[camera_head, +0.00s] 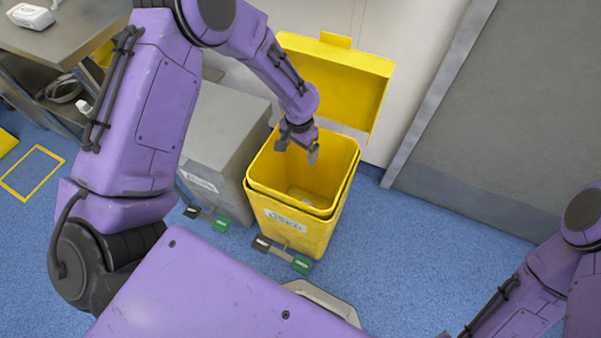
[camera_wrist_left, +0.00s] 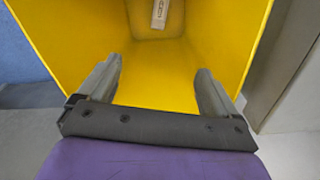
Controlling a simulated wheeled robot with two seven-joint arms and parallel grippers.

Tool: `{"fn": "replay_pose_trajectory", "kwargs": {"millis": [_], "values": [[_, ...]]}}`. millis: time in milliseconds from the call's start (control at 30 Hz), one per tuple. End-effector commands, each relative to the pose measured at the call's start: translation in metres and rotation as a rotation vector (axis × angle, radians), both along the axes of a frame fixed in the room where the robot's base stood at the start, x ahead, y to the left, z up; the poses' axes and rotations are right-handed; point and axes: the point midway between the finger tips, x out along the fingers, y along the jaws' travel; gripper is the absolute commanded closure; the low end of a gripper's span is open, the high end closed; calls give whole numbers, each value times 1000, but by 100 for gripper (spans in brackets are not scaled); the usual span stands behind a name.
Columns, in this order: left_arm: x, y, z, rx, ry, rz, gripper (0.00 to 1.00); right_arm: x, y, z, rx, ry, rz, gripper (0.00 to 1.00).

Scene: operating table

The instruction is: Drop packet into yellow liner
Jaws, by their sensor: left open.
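The yellow liner (camera_head: 325,160) sits inside a yellow bin (camera_head: 293,228) whose lid (camera_head: 340,85) stands open behind it. My left gripper (camera_head: 299,152) is over the bin's opening, pointing down, with its fingers apart and nothing between them. In the left wrist view the gripper (camera_wrist_left: 155,88) is also open and empty above the yellow interior. The packet (camera_wrist_left: 160,13), a small pale thing with a printed label, lies at the bottom inside; it shows faintly in the head view (camera_head: 303,196). My right gripper is out of view; only part of that arm shows.
A grey bin (camera_head: 222,125) stands left of the yellow one. Both have foot pedals in front. A metal cart (camera_head: 62,35) with a white item on top is at the upper left. A grey door (camera_head: 510,110) is at the right, with clear blue floor before it.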

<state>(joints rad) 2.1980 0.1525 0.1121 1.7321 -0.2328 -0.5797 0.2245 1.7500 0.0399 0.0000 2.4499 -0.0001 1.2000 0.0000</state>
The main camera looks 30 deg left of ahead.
Motion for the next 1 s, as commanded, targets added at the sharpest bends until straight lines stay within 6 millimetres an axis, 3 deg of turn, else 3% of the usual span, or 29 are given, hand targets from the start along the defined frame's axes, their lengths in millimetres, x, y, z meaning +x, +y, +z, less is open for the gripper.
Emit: {"fn": "replay_pose_trajectory", "kwargs": {"millis": [200,400,1000], "values": [[1,0,57,0,-5,-1,8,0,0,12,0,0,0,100],[1,0,89,0,-2,0,8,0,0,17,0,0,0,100],[0,0,94,0,0,-1,8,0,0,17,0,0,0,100]]}}
